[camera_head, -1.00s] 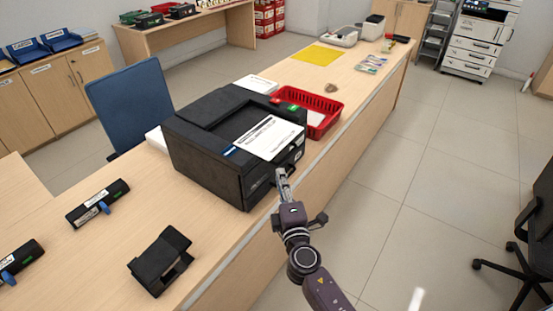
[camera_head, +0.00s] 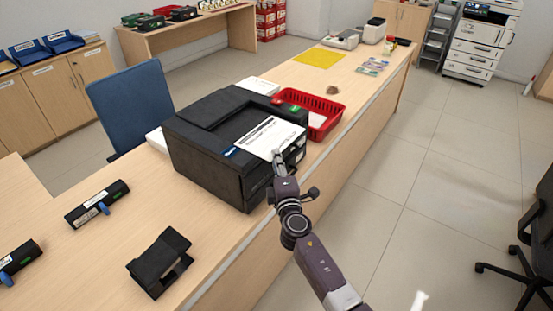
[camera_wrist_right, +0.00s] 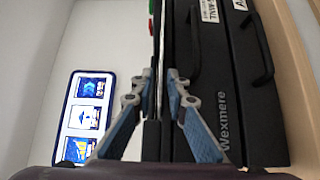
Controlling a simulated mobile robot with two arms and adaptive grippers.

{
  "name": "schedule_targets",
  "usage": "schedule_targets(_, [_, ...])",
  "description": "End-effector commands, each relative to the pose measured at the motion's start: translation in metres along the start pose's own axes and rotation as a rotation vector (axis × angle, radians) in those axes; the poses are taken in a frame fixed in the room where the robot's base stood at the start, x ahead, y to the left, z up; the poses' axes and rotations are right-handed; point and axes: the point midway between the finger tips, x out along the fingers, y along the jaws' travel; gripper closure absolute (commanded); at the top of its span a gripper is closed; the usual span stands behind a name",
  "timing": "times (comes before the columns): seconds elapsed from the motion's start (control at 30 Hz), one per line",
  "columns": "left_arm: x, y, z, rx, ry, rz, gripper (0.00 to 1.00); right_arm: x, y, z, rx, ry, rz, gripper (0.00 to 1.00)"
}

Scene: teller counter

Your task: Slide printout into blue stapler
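The printout (camera_head: 268,138), a white sheet with black print, lies on top of the black printer (camera_head: 215,170), its corner over the right edge. My right gripper (camera_head: 277,154) is at the sheet's near edge. In the right wrist view its fingers (camera_wrist_right: 160,85) are apart, with a thin pale edge between the tips; contact is not clear. A black device with a blue part (camera_head: 97,203) lies on the counter at left, and a similar one (camera_head: 15,262) is at the left edge. Which is the blue stapler I cannot tell. My left gripper is not in view.
A black open holder (camera_head: 160,262) stands on the counter's near part. A red basket (camera_head: 325,112) is just beyond the printer. The long counter (camera_head: 120,250) has bare wood around the holder. Open floor (camera_head: 420,210) lies at right, with a black chair (camera_head: 525,235).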

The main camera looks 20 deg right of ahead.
Motion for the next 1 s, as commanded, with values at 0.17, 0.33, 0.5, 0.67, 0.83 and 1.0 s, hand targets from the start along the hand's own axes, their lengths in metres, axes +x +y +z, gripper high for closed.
schedule_targets(0.17, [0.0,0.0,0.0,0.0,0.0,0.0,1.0,0.0,0.0,0.0,-0.001,0.0,0.0,0.92])
schedule_targets(0.33, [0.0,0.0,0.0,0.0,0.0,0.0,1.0,0.0,0.0,0.0,-0.001,0.0,0.0,1.0])
schedule_targets(0.5, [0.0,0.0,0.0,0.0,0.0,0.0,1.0,0.0,0.0,0.0,-0.001,0.0,0.0,1.0])
schedule_targets(0.67, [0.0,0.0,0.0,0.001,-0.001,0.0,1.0,0.0,0.0,0.0,-0.001,0.0,0.0,1.0])
schedule_targets(0.83, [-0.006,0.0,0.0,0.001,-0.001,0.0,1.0,0.0,0.006,0.0,0.0,0.0,0.001,1.0])
schedule_targets(1.0, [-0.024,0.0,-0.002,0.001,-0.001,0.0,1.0,0.0,0.027,0.0,-0.002,0.0,0.001,1.0])
